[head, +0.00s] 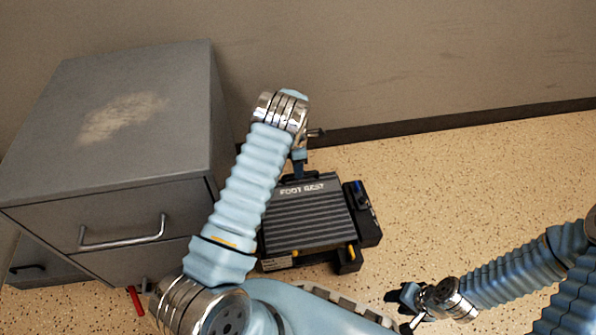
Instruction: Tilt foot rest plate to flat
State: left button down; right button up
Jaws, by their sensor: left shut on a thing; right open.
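The foot rest (310,226) stands on the floor beside the grey cabinet. Its dark ribbed plate carries the words FOOT REST along the far edge. My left gripper (298,174) reaches down to the plate's far edge and is shut there, on what looks like a small dark handle or lip at that edge. My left arm covers part of the plate's left side. The plate's exact tilt is hard to judge from above. My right gripper (398,305) is open and empty, low over the floor to the right of the foot rest and apart from it.
A grey drawer cabinet (115,120) with a worn patch on top stands close on the left. The wall (430,70) with its dark baseboard runs behind the foot rest. A red object (136,300) lies at the cabinet's foot. The speckled floor (470,190) at right is clear.

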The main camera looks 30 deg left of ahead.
pick_arm(q)
jog(key=shift+w+a+f, duration=0.1)
jog(key=shift+w+a, duration=0.3)
jog(key=shift+a, duration=0.1)
jog(key=c, duration=1.1)
grip_release()
jog(key=shift+f, duration=0.15)
jog(key=shift+d, duration=0.15)
jog(key=r+p, duration=0.1)
jog(key=r, duration=0.3)
jog(key=w+a+r, duration=0.1)
jog(key=r, duration=0.4)
jog(key=r+p, duration=0.1)
jog(key=r, duration=0.3)
jog(key=shift+w+a+r+p, duration=0.25)
jog(key=shift+w+r+p, duration=0.05)
jog(key=shift+w+r, duration=0.1)
jog(key=shift+f, duration=0.1)
